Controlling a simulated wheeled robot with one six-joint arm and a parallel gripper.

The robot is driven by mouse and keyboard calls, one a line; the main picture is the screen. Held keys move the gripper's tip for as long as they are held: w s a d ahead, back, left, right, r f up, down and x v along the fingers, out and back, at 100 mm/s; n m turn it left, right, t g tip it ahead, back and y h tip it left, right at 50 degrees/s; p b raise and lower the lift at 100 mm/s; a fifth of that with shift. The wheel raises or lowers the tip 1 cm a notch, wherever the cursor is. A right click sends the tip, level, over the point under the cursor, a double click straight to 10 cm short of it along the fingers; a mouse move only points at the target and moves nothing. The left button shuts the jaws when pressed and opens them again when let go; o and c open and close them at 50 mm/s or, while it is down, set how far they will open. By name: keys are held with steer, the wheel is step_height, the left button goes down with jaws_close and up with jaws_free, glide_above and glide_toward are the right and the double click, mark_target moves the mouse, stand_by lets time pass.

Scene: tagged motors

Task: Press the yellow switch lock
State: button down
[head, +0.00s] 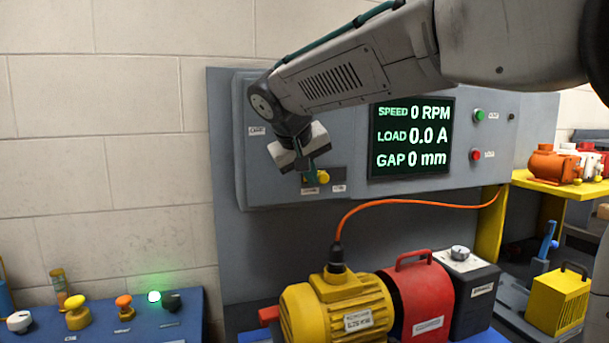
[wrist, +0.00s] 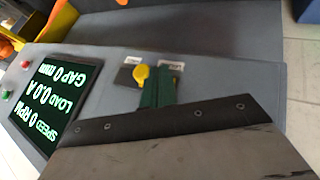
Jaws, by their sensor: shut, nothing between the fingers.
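The yellow switch lock (head: 323,177) is a small round yellow knob on a dark plate, low on the grey control panel. In the wrist view the yellow knob (wrist: 141,73) shows just left of my fingertips, with two small white labels beside it. My gripper (head: 311,181) has green fingers that are closed together and empty. The fingers point at the panel and overlap the left part of the lock plate in the head view. In the wrist view the closed fingertips (wrist: 158,82) lie close beside the knob. I cannot tell whether they touch it.
The display (head: 411,138) reads 0 RPM, 0.0 A and 0 mm. A green button (head: 479,115) and a red button (head: 475,154) are right of it. A yellow motor (head: 335,308) with an orange cable (head: 415,202) stands below. A blue console (head: 130,325) with knobs is at left.

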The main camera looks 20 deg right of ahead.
steer(key=d, duration=0.6)
stand_by(0.3)
steer(key=shift+a+f, duration=0.1)
steer(key=shift+a, duration=0.15)
steer(key=a, duration=0.3)
steer(key=shift+s+a+f, duration=0.1)
steer(key=shift+s+f, duration=0.1)
steer(key=shift+s, duration=0.05)
steer(key=v, duration=1)
steer(key=shift+a, duration=0.2)
